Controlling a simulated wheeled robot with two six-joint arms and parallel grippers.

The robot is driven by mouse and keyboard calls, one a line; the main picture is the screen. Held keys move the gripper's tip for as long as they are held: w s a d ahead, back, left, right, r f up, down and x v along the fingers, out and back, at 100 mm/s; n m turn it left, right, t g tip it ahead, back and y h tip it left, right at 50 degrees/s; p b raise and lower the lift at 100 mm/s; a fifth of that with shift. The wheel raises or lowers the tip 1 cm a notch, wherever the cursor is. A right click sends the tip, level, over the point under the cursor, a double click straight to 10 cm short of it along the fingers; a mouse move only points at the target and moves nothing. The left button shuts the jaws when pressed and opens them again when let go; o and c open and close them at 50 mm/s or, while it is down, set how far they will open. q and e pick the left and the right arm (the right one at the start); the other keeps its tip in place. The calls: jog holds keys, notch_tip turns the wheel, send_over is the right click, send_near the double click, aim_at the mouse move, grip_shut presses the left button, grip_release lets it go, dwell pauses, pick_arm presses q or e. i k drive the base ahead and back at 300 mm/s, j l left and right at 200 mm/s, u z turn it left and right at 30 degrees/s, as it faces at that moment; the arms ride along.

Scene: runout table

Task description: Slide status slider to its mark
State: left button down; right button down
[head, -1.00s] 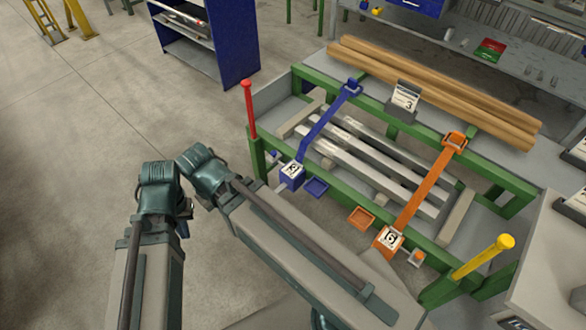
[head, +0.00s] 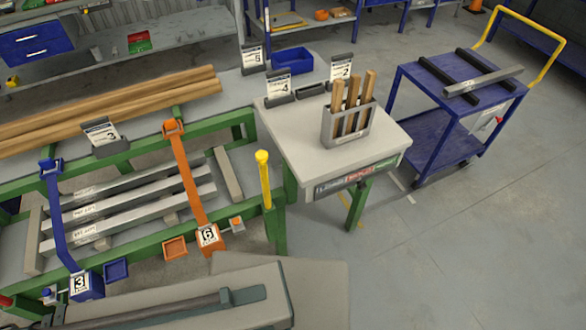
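A status strip (head: 357,177) with pale, red and green sections runs along the front edge of the small pale-topped table (head: 310,150). Its lettering is too small to read. I cannot make out the slider's handle or its mark for certain at this size. One of my arm links crosses the bottom left of the head view, well to the left of the strip. Neither of my grippers shows, so I cannot see what they hold.
A holder with wooden handles (head: 347,124) and number cards stand on the small table. The green runout frame (head: 120,242) with blue and orange stop arms is at left. A yellow-capped post (head: 265,180) stands between. A blue cart (head: 445,125) is at right. Floor at lower right is clear.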

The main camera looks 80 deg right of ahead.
aim_at(361, 186)
jog(key=z, duration=0.5)
jog(key=j+z, duration=0.1)
jog(key=z, duration=0.9)
jog(key=k+z, duration=0.1)
jog(key=z, duration=0.4)
jog(key=j+z, duration=0.1)
jog(key=z, duration=0.9)
jog(key=k+z, duration=0.1)
jog(key=z, duration=0.4)
jog(key=k+l, duration=0.15)
jog(key=u, duration=0.3)
jog(key=i+l+u, duration=0.15)
jog(key=u, duration=0.25)
jog(key=l+u, duration=0.4)
jog(key=i+l+u, duration=0.2)
jog(key=l, duration=0.75)
jog(key=l+u, duration=0.2)
jog(key=l, duration=0.7)
jog(key=k, duration=0.05)
